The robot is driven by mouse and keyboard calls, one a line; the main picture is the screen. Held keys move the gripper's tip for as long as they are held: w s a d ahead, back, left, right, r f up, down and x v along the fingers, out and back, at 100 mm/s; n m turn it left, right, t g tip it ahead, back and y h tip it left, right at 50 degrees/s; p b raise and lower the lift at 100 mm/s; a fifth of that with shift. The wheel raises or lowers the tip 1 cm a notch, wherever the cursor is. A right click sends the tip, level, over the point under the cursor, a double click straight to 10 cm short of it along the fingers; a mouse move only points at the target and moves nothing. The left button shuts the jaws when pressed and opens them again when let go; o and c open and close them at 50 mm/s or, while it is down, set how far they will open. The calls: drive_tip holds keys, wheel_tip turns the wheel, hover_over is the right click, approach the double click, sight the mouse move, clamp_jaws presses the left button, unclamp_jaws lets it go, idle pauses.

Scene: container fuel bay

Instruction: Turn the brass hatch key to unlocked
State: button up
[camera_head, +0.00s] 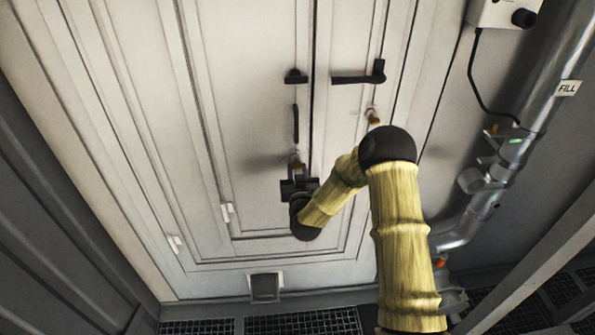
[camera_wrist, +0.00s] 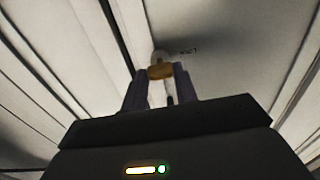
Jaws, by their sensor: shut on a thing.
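My gripper (camera_head: 297,168) is at the lower middle of the pale panelled door in the head view. It is shut on a small brass key (camera_head: 295,154), which sticks out from the door below a black vertical handle. In the wrist view the brass key (camera_wrist: 160,72) lies between the tips of the two fingers, in front of a pale round fitting. A small dark label (camera_wrist: 188,51) is beside it, too blurred to read. The fingers hide part of the key, and I cannot tell its turn angle for sure.
A second brass-coloured piece (camera_head: 373,117) is on the door to the right, below a black horizontal lever (camera_head: 358,78). A black vertical handle (camera_head: 295,123) is just above my gripper. A silver pipe marked FILL (camera_head: 545,75) runs down the right side.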

drive_tip(key=shift+n+b, duration=0.4)
drive_tip(key=shift+b, duration=0.1)
drive_tip(key=n+b, duration=1.1)
drive_tip(key=n, duration=0.6)
drive_tip(key=shift+d+r, duration=0.1)
idle(0.4)
drive_tip(key=o, duration=1)
